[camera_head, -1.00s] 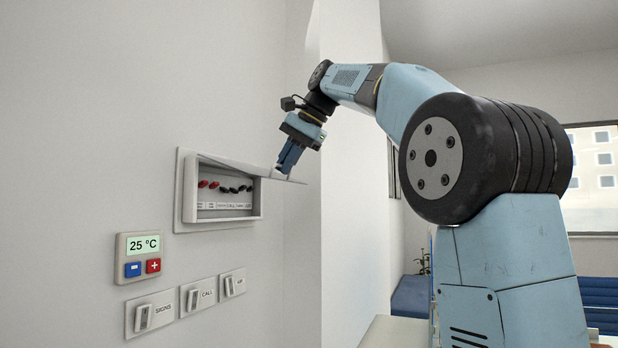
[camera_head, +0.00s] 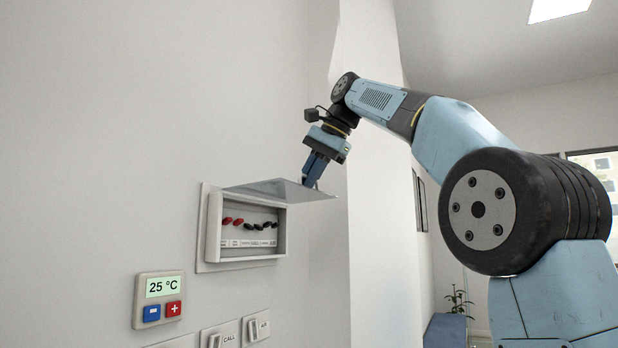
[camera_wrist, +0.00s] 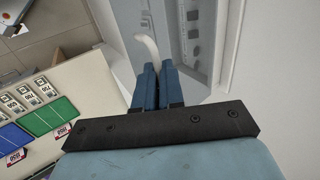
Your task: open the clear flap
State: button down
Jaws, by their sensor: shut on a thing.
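The clear flap (camera_head: 275,188) is hinged along the top of a white wall box and stands out from the wall, about level. Inside the box (camera_head: 212,235) red switches (camera_head: 232,221) and black switches (camera_head: 262,226) show, with labels below them. My gripper (camera_head: 309,184) is shut on the flap at its outer right end. In the wrist view the blue fingers of my gripper (camera_wrist: 157,68) are close together on a pale curved piece (camera_wrist: 148,45), which looks like the flap's handle. The see-through flap (camera_wrist: 172,30) lies beyond it, with the switches faintly visible.
A thermostat (camera_head: 159,299) reading 25 °C is on the wall below left. Wall switches (camera_head: 220,336) sit under the box. A wall corner juts out right of the box. In the wrist view a counter (camera_wrist: 75,80) with coloured cards lies at left.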

jog(key=shift+w+a+f, duration=0.15)
jog(key=shift+a+f, duration=0.05)
jog(key=c, duration=1.3)
grip_release()
jog(key=shift+w, duration=0.15)
jog(key=shift+o, duration=0.2)
jog(key=shift+w, duration=0.1)
jog(key=shift+d, duration=0.1)
jog(key=v, duration=0.7)
jog(key=shift+d+r, duration=0.1)
